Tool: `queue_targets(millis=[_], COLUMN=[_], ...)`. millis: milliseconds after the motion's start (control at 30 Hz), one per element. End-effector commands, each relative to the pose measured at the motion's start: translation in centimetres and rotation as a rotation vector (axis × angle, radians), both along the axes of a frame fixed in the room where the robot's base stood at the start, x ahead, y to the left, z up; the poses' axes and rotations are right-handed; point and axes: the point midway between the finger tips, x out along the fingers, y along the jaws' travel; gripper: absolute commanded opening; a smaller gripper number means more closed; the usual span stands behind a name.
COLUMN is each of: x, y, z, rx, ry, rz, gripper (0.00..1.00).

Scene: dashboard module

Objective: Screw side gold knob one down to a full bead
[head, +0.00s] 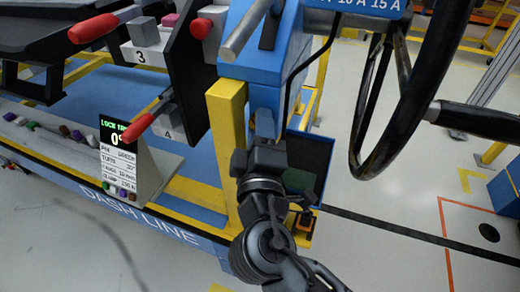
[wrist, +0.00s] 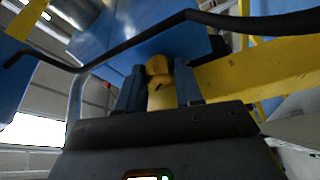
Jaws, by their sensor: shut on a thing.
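The gold knob (wrist: 160,95) shows in the wrist view between the two fingers of my gripper (wrist: 159,80). It has a rounded end and a thicker body with a small dark mark. The fingers are shut on its sides. In the head view my gripper (head: 265,118) reaches up to the underside of the blue dashboard module (head: 245,72), beside a yellow post. The knob is mostly hidden there by the fingers. Its seat and any bead cannot be made out.
A yellow post (head: 226,150) stands just left of my gripper. A black cable (head: 310,62) hangs close by on the right, with the steering wheel (head: 395,95) beyond. Red-tipped levers (head: 140,125) stick out left. Open floor lies right.

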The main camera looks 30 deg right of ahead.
Motion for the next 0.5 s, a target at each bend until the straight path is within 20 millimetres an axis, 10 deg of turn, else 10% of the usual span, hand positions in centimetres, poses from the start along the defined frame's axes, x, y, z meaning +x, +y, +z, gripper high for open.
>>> queue_targets(millis=[500], x=[0.06], y=[0.07], z=[-0.74], rx=[0.147], ry=[-0.196], rz=[-0.001], gripper=[0.05])
